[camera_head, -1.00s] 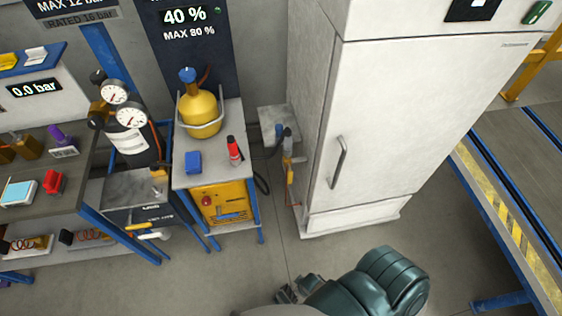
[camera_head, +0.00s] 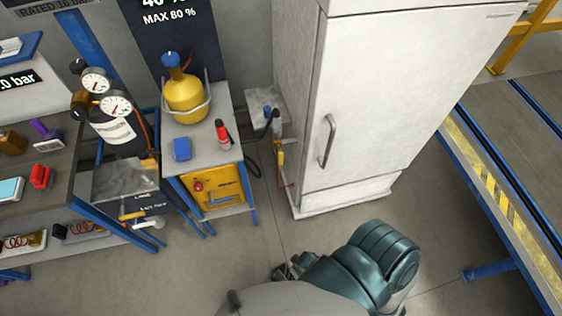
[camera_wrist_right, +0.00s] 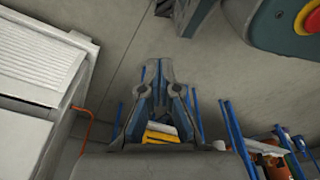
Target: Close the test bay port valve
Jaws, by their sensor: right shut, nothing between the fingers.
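Two yellow-handled valves show in the head view, and I cannot tell by label which is the test bay port valve. One yellow handle (camera_head: 132,215) is low at the left, under the grey metal box, beside a white pipe end. Another yellow valve (camera_head: 279,155) is on the piping against the white cabinet's left side. My right gripper (camera_head: 285,268) is over the floor in front of the cart and cabinet, apart from both valves. In the right wrist view its fingers (camera_wrist_right: 157,70) are shut and empty. My left gripper is not in view.
A tall white cabinet (camera_head: 385,110) stands right of centre. A blue-legged cart (camera_head: 203,140) carries a yellow bottle (camera_head: 184,97), blue block and red bottle. A workbench (camera_head: 60,180) is at the left. Open floor lies in front; a yellow-striped rail edge (camera_head: 490,195) is at the right.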

